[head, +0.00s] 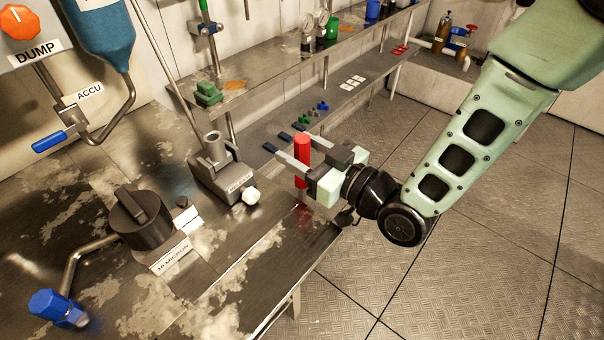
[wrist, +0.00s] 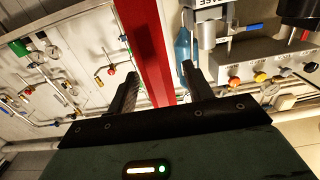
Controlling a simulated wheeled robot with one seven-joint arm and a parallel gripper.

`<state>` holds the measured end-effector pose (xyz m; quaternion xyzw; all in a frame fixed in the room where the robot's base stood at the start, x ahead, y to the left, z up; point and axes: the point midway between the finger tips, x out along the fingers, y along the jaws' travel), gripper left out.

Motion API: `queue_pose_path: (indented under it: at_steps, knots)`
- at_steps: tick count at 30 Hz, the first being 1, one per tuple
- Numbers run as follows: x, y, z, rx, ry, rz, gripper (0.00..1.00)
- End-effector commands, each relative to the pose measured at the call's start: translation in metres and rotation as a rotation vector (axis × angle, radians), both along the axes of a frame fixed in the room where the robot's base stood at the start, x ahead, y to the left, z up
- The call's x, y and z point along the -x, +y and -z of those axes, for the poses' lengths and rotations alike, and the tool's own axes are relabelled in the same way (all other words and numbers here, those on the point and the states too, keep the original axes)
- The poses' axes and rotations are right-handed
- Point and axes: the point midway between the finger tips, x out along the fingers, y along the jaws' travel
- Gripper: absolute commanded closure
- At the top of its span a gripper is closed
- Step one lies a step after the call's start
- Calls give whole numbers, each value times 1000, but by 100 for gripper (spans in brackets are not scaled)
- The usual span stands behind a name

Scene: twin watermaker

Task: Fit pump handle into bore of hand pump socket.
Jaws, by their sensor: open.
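The grey hand pump socket (head: 222,178) stands on the metal bench, with its round bore (head: 212,137) opening upward at the top of a short tube. The bore looks empty. A red bar, apparently the pump handle (head: 302,163), stands upright to the right of the socket, near the bench edge. My gripper (head: 295,147) is open, with its two fingers on either side of the red handle. In the wrist view the red handle (wrist: 150,45) runs between the fingers. I cannot tell what supports its lower end, or whether a finger touches it.
A white knob (head: 251,196) sticks out at the socket's front right. A black filter housing (head: 140,217) and a blue-capped pipe (head: 55,307) stand at the left. A lower shelf (head: 330,100) with small parts runs behind. Floor is open to the right.

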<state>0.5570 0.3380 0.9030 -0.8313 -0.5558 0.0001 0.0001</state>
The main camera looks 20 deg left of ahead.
Motion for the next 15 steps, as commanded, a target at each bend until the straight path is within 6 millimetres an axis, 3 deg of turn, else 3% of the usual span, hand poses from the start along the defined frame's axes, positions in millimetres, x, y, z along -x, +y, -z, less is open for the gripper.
queue_pose_path:
  at_steps: [5, 11, 15]
  knots:
    - [0, 0, 0, 0, 0, 0, 49]
    - [0, 0, 0, 0, 0, 0, 99]
    - [0, 0, 0, -1, -2, 0, 100]
